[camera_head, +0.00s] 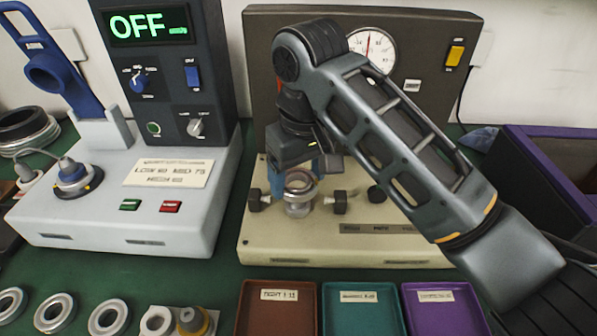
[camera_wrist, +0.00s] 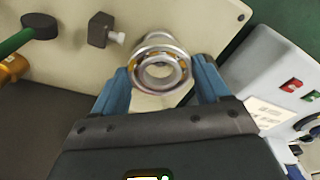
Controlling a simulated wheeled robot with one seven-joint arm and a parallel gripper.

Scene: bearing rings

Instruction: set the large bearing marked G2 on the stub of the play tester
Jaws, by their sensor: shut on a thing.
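A large steel bearing (camera_wrist: 160,67) with amber balls is between the blue fingers of my gripper (camera_wrist: 162,80) in the wrist view. In the head view my gripper (camera_head: 300,172) is shut on the bearing (camera_head: 300,184) and holds it over the metal stub (camera_head: 298,209) of the beige play tester (camera_head: 385,242). In the wrist view part of the metal stub shows behind the bearing's far rim. I cannot tell whether bearing and stub touch. No G2 mark is readable on the bearing.
Black knobs (camera_head: 341,202) flank the stub closely. A grey tester (camera_head: 62,207) with an OFF display stands left. Several bearing rings (camera_head: 55,311) lie at the front left. Brown (camera_head: 276,313), teal (camera_head: 360,314) and purple (camera_head: 443,312) trays lie in front. A purple-rimmed bin (camera_head: 548,167) stands right.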

